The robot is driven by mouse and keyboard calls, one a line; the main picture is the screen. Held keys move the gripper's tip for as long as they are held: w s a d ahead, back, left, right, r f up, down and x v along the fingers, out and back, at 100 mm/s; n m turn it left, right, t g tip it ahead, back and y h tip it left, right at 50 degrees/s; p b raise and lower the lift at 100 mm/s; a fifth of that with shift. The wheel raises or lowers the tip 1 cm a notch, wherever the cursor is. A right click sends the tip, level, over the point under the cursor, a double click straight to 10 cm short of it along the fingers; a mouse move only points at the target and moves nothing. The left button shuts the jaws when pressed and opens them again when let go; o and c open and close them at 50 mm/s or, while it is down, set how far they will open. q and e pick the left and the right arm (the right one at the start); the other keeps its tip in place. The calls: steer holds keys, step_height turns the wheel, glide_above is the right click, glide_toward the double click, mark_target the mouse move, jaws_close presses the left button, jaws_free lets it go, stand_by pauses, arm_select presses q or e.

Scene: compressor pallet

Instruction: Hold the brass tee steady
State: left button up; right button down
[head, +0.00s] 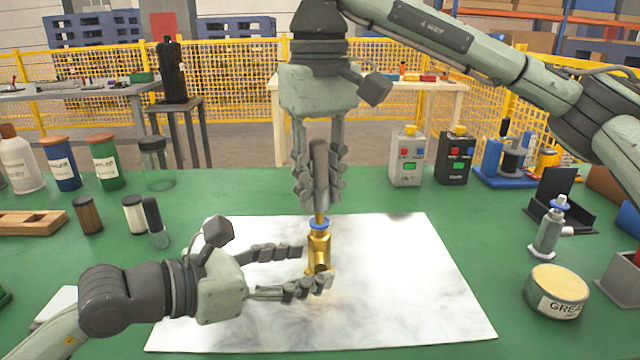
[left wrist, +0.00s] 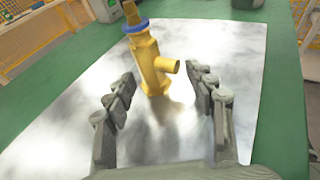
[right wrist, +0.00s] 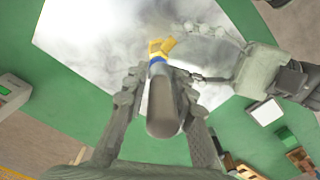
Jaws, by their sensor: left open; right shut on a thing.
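The brass tee (head: 318,252) stands upright on the white sheet, with a blue ring (head: 319,224) at its top. In the left wrist view the tee (left wrist: 149,62) shows its side branch pointing right. My left gripper (head: 310,268) is open, low beside the tee; its fingers lie to either side of it, with no clear contact. My right gripper (head: 318,192) is above the tee, pointing down, shut on a grey-handled tool (head: 319,165). The tool's lower end meets the top of the tee. In the right wrist view the handle (right wrist: 164,108) hides part of the tee (right wrist: 160,48).
The white sheet (head: 420,290) lies on the green table (head: 240,185) and is otherwise clear. A grease tin (head: 556,291) and a small grey bottle (head: 549,230) stand at right. Jars (head: 107,162) stand at back left. Two control boxes (head: 407,155) (head: 455,157) stand behind.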

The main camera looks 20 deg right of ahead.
arm_select(q)
steer(key=shift+x, duration=1.2)
